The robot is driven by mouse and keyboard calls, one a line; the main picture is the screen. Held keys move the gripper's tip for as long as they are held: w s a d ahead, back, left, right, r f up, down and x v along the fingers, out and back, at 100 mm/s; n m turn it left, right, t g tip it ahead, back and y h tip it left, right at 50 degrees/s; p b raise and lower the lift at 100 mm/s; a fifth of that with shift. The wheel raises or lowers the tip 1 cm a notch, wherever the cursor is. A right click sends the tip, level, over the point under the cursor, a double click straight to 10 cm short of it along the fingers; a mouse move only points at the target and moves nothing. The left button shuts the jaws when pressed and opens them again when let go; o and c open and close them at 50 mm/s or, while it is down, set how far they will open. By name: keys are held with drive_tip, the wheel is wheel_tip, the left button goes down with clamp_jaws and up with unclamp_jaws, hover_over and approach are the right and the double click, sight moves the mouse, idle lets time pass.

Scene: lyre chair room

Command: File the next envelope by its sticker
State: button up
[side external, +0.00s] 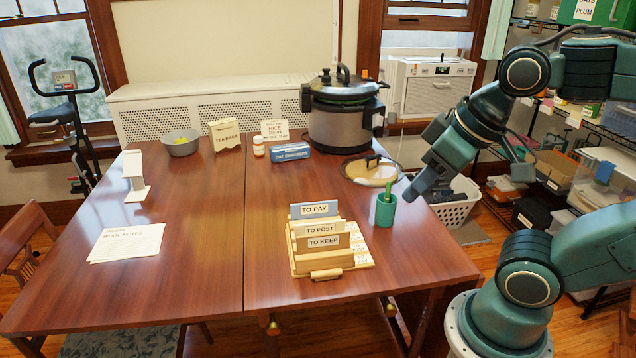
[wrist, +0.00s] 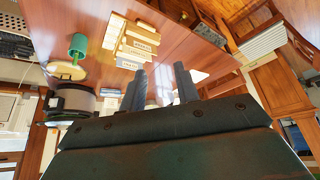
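A wooden letter sorter (side external: 322,262) stands near the front of the table, with slots labelled TO PAY, TO POST and TO KEEP. The TO PAY panel is bluish and the tallest, at the back. The sorter also shows upside down in the wrist view (wrist: 130,42). My gripper (side external: 412,192) hangs above the table's right edge, right of the sorter and apart from it. In the wrist view its two fingers (wrist: 160,84) are spread with nothing visible between them. I cannot make out a separate envelope or any sticker.
A green cup (side external: 386,210) stands between sorter and gripper. White papers (side external: 127,243) and a white stand (side external: 136,178) are on the left. The table's middle left is clear.

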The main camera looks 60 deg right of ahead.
drive_tip(key=shift+w, duration=0.1)
drive_tip(key=n+g+y, duration=0.2)
drive_tip(key=n+y, duration=0.1)
drive_tip(key=n, duration=0.6)
hover_over(325, 234)
drive_tip(key=s+d, duration=0.3)
drive_tip(key=d, duration=0.1)
wheel_tip(325, 234, down, 16)
drive_tip(key=shift+s+a+f, duration=0.1)
drive_tip(key=shift+a, duration=0.1)
drive_tip(key=x, duration=0.8)
drive_tip(key=shift+s+a+f, duration=0.1)
drive_tip(key=shift+s+a, duration=0.05)
drive_tip(key=shift+f, duration=0.2)
